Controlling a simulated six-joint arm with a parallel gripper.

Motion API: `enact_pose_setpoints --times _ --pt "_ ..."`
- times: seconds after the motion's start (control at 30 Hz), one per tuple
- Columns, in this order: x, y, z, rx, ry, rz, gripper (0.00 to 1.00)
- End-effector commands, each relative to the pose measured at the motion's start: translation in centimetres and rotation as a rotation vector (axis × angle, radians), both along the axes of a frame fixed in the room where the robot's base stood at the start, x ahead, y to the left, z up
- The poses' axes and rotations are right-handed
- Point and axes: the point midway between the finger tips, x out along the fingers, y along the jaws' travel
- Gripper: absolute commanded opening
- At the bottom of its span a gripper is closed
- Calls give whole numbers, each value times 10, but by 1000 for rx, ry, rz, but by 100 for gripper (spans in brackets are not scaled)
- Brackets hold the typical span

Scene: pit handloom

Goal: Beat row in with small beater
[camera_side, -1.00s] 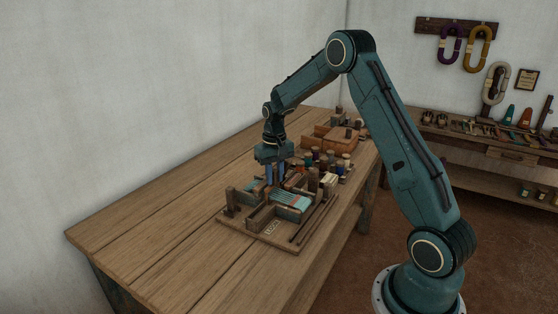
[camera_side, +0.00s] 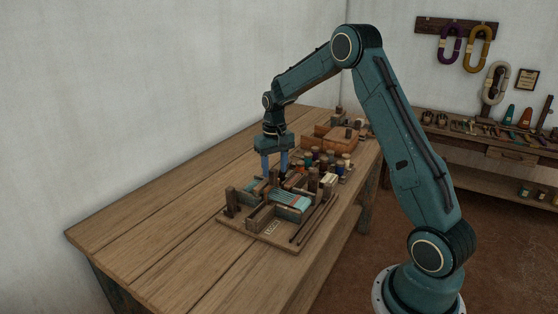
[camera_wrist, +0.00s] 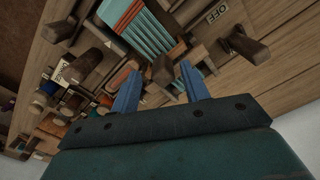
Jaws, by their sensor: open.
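The small loom (camera_side: 262,240) stands on a wooden board near the front of the bench, with turquoise and orange threads (camera_side: 291,202) stretched over it. The threads also show at the top of the wrist view (camera_wrist: 140,25). My gripper (camera_side: 275,178) is open just above the loom's back part, its two blue fingers spread apart. In the wrist view, a brown wooden piece (camera_wrist: 163,69) shows between the open fingertips (camera_wrist: 158,72); it may be the small beater's handle, but I cannot tell. Nothing is visibly held. The beater's lower part cannot be made out.
Several thread spools (camera_side: 325,160) stand close behind the loom, and an orange-brown wooden box (camera_side: 330,137) lies farther back. Thin rods (camera_side: 317,220) lie along the loom's right side. The bench (camera_side: 165,230) is clear to the left.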

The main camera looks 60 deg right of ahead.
Motion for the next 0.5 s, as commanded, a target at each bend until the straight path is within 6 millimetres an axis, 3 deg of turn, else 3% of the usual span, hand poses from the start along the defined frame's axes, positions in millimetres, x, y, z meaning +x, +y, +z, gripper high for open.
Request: enact_pose_setpoints --times 0.5 --pt "0 0 33 -1 -2 0 45"
